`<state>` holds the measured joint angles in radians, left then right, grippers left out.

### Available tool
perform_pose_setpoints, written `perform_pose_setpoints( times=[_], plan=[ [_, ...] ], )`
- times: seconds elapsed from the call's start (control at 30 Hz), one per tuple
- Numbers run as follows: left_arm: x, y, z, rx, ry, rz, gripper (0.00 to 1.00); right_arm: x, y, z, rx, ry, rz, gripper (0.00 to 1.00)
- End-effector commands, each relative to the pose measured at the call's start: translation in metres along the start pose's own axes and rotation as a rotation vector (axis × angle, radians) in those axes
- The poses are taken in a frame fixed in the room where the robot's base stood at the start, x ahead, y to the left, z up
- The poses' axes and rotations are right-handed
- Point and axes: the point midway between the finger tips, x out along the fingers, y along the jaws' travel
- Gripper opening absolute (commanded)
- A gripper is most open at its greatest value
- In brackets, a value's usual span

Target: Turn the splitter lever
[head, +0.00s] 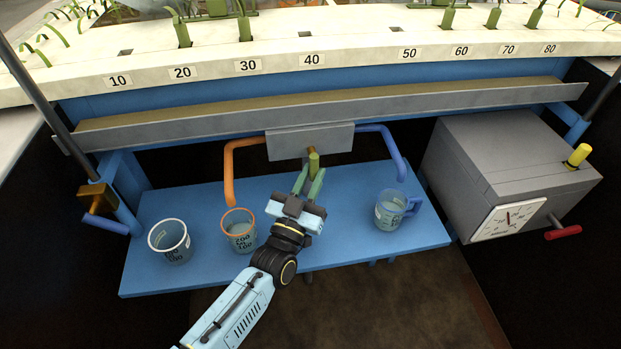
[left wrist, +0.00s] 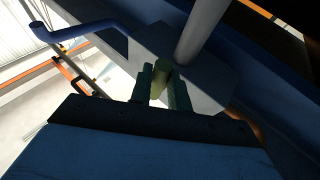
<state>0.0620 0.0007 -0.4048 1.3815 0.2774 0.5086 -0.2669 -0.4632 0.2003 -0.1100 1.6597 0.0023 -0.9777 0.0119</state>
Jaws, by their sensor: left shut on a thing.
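The splitter lever (head: 314,162) has a yellow-green grip and stands in front of a grey plate (head: 290,141) under the long trough. An orange pipe (head: 229,165) leaves the plate on the left and a blue pipe (head: 398,153) on the right. My left gripper (head: 311,178) is shut on the lever's grip. In the left wrist view, the green fingers of my left gripper (left wrist: 166,84) lie on both sides of the yellow-green grip, below the grey plate (left wrist: 190,55). My right gripper is not in view.
A blue shelf (head: 345,205) holds an orange-rimmed beaker (head: 240,240) under the orange pipe, a white-rimmed beaker (head: 172,250) at left and a blue-handled beaker (head: 388,215) at right. A grey box (head: 500,165) with a dial stands right. A grey trough (head: 330,107) runs above.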

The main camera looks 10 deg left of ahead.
Motion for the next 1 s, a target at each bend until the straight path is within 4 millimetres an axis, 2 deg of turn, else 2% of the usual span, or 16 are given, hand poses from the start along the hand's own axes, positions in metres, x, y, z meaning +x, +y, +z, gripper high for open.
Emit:
perform_pose_setpoints(
  times=[0.27, 0.3, 0.33, 0.73, 0.87, 1.0],
  plan=[
    [0.003, 0.0, -0.004, -0.001, 0.01, -0.001, 0.0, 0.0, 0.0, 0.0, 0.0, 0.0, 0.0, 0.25],
    [0.003, 0.0, -0.004, -0.001, 0.01, -0.001, 0.23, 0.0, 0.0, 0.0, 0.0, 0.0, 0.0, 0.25],
    [0.003, 0.0, -0.004, -0.001, 0.01, -0.001, 0.27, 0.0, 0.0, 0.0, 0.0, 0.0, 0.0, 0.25],
    [-0.006, 0.0, -0.003, 0.0, 0.004, -0.001, 0.27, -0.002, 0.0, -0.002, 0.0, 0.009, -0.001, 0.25],
    [-0.022, 0.0, -0.008, 0.0, 0.005, 0.0, 0.27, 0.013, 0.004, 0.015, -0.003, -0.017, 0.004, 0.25],
    [-0.05, 0.0, -0.019, 0.0, 0.003, 0.0, 0.27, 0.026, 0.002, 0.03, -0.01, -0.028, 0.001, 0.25]
  ],
)
